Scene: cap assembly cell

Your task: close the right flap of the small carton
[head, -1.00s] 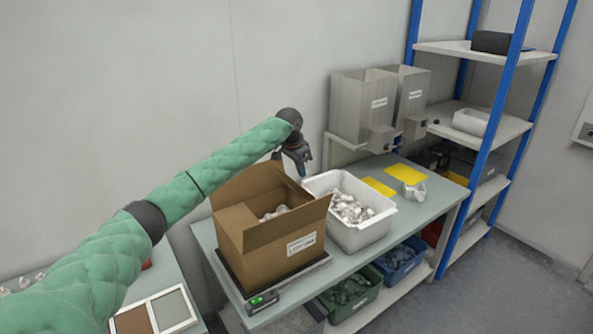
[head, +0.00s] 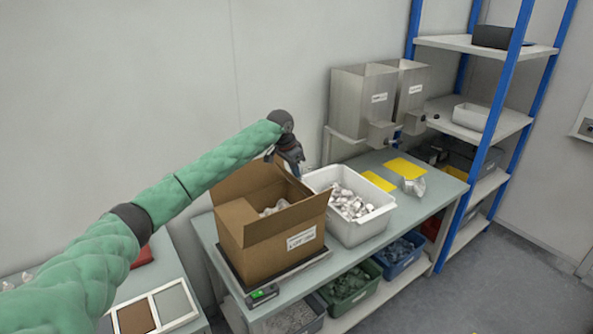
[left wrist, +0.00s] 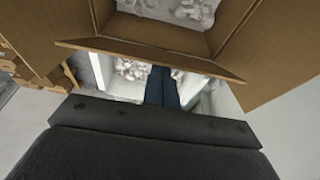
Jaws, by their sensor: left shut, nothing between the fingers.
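The small carton (head: 255,257) is brown cardboard with a white label and stands on a dark scale on the bench. Its flaps stand open. The right flap (left wrist: 150,58) crosses the left wrist view as a narrow edge-on strip, with the carton's inside and pale parts above it. My left gripper (head: 297,172) is at the carton's far right side, by the white bin. In the left wrist view its shut, empty dark fingers (left wrist: 162,72) reach up to the flap's edge. I cannot tell whether they touch it; the carton partly hides them in the head view.
A white bin (head: 372,228) of pale parts stands close against the carton's right. Yellow sheets (head: 404,168) lie farther right on the bench. Steel hoppers (head: 360,105) stand behind it, with a blue-framed shelf at right. A divided tray (head: 158,309) is at lower left.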

